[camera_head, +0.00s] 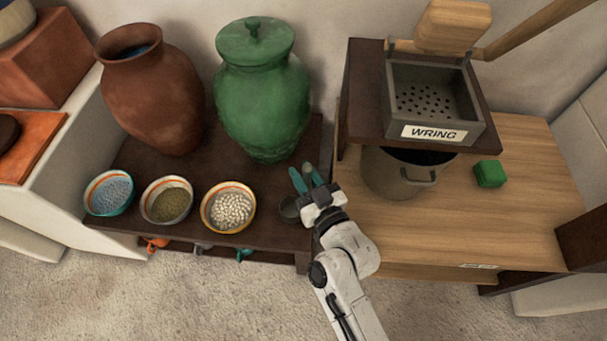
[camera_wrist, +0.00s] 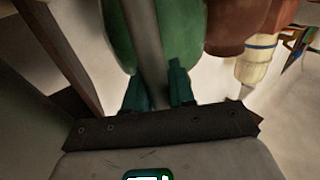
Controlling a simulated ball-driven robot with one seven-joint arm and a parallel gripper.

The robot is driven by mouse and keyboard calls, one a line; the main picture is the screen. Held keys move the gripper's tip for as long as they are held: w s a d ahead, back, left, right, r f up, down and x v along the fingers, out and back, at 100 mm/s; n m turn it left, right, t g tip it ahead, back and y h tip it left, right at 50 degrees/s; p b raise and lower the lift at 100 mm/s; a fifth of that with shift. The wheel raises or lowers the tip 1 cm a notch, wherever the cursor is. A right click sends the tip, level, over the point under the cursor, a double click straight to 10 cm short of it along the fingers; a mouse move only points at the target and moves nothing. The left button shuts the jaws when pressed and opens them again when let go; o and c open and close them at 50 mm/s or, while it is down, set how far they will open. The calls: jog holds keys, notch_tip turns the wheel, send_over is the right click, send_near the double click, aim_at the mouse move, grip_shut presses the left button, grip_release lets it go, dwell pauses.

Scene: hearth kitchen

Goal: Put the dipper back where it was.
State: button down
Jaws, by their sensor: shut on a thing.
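My gripper (camera_head: 303,180), with teal fingers, is above the right end of the dark bench, close to the wooden counter. It is shut on the dipper (camera_head: 289,209), whose dark round cup shows to the left of the fingers. In the wrist view a grey handle (camera_wrist: 143,38) runs up between the two fingers (camera_wrist: 157,88). Most of the dipper is hidden by my gripper in the head view. I cannot tell whether the cup touches the bench.
A lidded green jar (camera_head: 262,95) and an open brown jar (camera_head: 152,92) stand behind. Bowls (camera_head: 228,207) line the bench's (camera_head: 268,240) front, with small things hanging below. At right are a metal pot (camera_head: 385,178), the WRING box (camera_head: 432,103) and a green block (camera_head: 490,174) on the counter (camera_head: 500,225).

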jog(key=shift+f, duration=0.2)
jog(key=c, duration=1)
grip_release()
jog(key=shift+o, duration=0.2)
jog(key=shift+r, duration=0.1)
jog(key=shift+r, duration=0.15)
jog(key=shift+s+d, duration=0.1)
jog(key=shift+s, duration=0.1)
jog(key=b+v, duration=0.1)
jog(key=v, duration=1)
jog(key=shift+s+d, duration=0.2)
